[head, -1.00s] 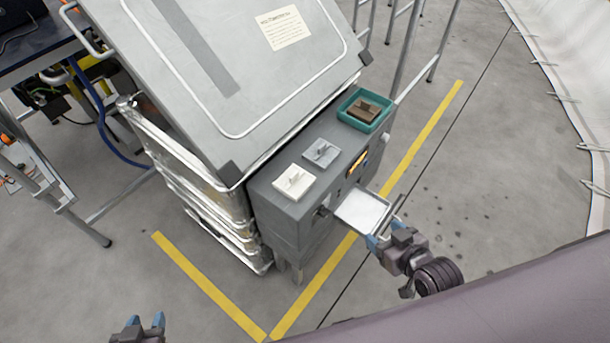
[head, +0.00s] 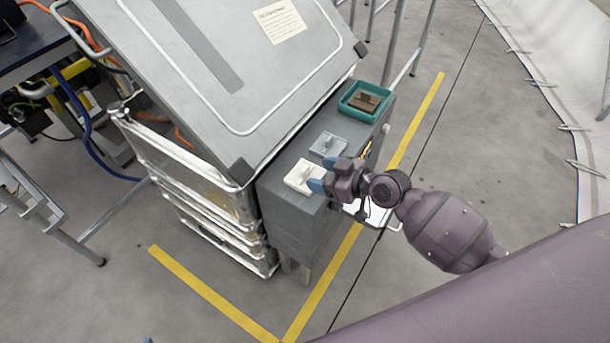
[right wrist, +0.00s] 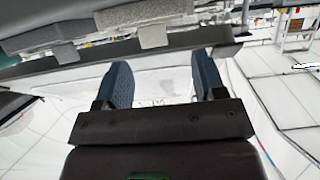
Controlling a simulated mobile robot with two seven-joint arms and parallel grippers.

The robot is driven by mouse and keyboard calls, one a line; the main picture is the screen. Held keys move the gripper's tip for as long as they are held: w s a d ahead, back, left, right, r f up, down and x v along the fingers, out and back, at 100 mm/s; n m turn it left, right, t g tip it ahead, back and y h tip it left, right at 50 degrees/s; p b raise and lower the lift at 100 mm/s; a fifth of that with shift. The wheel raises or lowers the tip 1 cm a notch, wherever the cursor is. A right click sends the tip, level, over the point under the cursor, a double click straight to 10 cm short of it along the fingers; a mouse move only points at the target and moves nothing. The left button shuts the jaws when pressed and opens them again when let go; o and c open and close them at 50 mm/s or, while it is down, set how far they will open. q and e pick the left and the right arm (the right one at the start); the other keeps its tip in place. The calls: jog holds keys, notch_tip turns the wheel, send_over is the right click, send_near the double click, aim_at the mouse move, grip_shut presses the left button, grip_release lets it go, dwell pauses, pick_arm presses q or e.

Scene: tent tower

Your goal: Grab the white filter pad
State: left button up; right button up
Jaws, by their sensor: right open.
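The white filter pad (head: 300,177) lies on top of the grey box, at its near left end, with a small raised grip on it. My right gripper (head: 320,176) is open, with its blue fingertips at the right edge of the pad. I cannot tell whether they touch it. In the right wrist view the fingers (right wrist: 163,80) stand apart with nothing between them. A pale block (right wrist: 138,28) beyond them may be the pad. Only a blue tip of my left gripper (head: 148,340) shows at the bottom edge.
A grey pad (head: 328,144) sits beside the white one. A teal tray (head: 346,107) with a brown pad (head: 364,100) stands at the far end. A white-floored tray (head: 382,219) juts from the box's front, partly behind my right gripper. A large tilted grey panel (head: 215,80) rises at left.

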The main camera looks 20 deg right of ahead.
aim_at(306, 168)
jog(key=shift+w+a+f, duration=0.2)
jog(key=shift+w+a, duration=0.05)
jog(key=shift+w, duration=0.1)
jog(key=x, duration=0.4)
jog(key=shift+w+d, duration=0.2)
jog(key=shift+w, duration=0.1)
jog(key=shift+w+a, duration=0.25)
jog(key=shift+w, duration=0.05)
